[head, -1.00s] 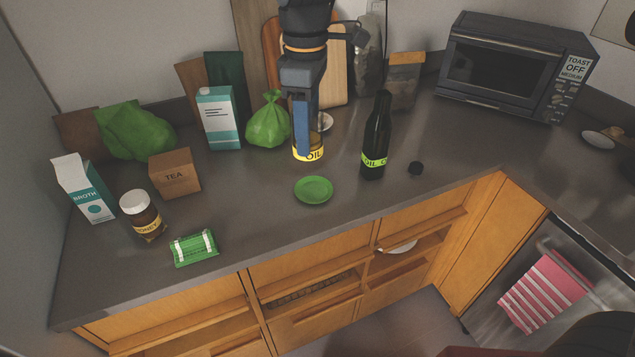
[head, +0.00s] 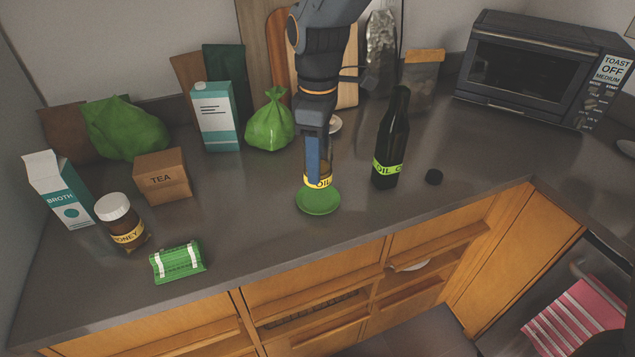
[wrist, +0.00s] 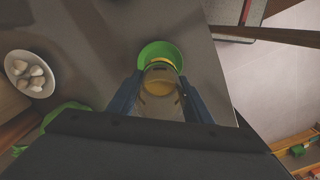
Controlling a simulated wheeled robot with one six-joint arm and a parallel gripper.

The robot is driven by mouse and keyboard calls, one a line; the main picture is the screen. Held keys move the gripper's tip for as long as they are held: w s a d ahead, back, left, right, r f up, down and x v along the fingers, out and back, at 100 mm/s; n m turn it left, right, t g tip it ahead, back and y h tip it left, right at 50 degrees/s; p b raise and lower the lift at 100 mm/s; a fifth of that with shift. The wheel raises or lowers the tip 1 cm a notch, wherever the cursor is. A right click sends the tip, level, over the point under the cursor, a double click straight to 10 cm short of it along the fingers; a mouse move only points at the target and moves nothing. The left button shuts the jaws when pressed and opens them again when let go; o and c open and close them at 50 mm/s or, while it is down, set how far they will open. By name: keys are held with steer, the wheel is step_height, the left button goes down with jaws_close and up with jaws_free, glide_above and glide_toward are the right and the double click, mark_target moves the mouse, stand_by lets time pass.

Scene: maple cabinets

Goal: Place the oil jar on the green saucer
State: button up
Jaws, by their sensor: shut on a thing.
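The oil jar (head: 324,181) is a clear jar with a yellow label marked OIL. My gripper (head: 313,163) is shut on it and holds it upright. In the head view the jar is over the back part of the green saucer (head: 318,204), and my finger hides part of it. In the wrist view the jar (wrist: 161,85) is between my two fingers (wrist: 160,95), with the green saucer (wrist: 150,50) showing beyond it. I cannot tell whether the jar's base touches the saucer.
A green bag (head: 270,122) and a carton (head: 216,118) stand behind left. A green packet (head: 177,262) lies front left. The counter right of the saucer's front is clear.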

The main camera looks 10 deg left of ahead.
steer(key=shift+f+p, duration=0.6)
steer(key=shift+f, duration=2.15)
steer(key=shift+f, duration=0.1)
steer(key=o, duration=1.2)
steer(key=shift+o, duration=0.2)
step_height(320, 180, up, 12)
steer(key=b, duration=0.3)
steer(key=s+d+f+m, duration=0.3)
steer(key=d+f+m, duration=0.1)
steer(key=d, duration=0.5)
steer(key=s+d+f+m, duration=0.3)
steer(key=d+m, duration=0.4)
steer(key=d, duration=0.3)
steer(key=s+d+f+m+t, duration=0.1)
steer(key=s+d+f+m, duration=0.2)
steer(key=d, duration=0.6)
step_height(320, 180, down, 2)
steer(key=m, duration=0.3)
steer(key=shift+s+d, duration=0.15)
steer(key=shift+s, duration=0.05)
